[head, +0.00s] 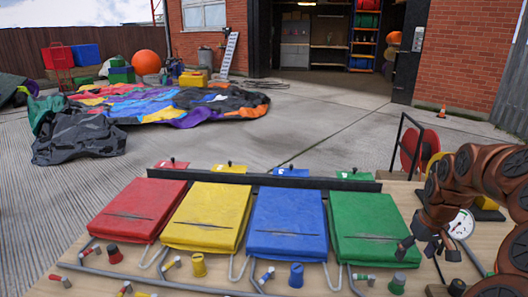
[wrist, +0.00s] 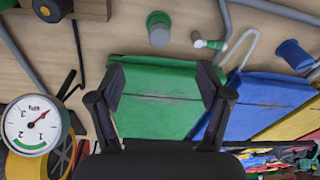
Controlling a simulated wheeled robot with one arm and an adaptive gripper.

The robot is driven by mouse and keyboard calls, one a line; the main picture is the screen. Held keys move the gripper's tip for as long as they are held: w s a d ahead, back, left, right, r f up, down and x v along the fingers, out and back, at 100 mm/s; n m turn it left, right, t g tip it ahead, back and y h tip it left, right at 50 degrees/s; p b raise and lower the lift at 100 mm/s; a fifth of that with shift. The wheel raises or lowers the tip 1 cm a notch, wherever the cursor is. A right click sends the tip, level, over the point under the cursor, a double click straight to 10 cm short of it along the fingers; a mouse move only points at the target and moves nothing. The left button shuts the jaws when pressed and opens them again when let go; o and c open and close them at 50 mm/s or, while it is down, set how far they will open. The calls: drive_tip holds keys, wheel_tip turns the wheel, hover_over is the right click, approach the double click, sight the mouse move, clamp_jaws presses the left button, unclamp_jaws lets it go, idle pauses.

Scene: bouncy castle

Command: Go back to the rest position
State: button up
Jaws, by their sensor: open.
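My gripper (head: 428,250) hangs at the right of the head view, over the right end of the wooden table. In the wrist view my gripper (wrist: 162,84) has its two fingers wide apart with nothing between them. Beyond the fingers lies the green cushion (head: 372,228), which also shows in the wrist view (wrist: 155,110). The blue cushion (head: 285,223), yellow cushion (head: 207,216) and red cushion (head: 137,207) lie in a row to its left.
A pressure gauge (head: 461,224) stands at the table's right, close to my arm; it also shows in the wrist view (wrist: 32,124). Caps, including a green one (head: 397,283), and grey hoses line the front. A deflated castle (head: 170,103) lies on the open concrete yard.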

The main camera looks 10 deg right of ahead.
drive_tip(key=s+a+r+n+g, duration=0.1)
drive_tip(key=s+a+r, duration=0.1)
drive_tip(key=a, duration=0.8)
drive_tip(key=s+a+r+n+g, duration=0.1)
drive_tip(key=s+a, duration=0.1)
drive_tip(key=a, duration=0.8)
drive_tip(key=s+a+f+g, duration=0.1)
drive_tip(key=s+a, duration=0.5)
drive_tip(key=s, duration=0.3)
drive_tip(key=s+a+f+g, duration=0.1)
drive_tip(key=s+a, duration=0.5)
drive_tip(key=s, duration=0.3)
drive_tip(key=s+p+v, duration=0.2)
drive_tip(key=p+v, duration=0.7)
drive_tip(key=s+r+p+v, duration=0.1)
drive_tip(key=s+p+v, duration=0.1)
drive_tip(key=p+v, duration=0.7)
drive_tip(key=shift+a+r+t, duration=0.2)
drive_tip(key=shift+r+t, duration=0.2)
drive_tip(key=shift+r, duration=0.15)
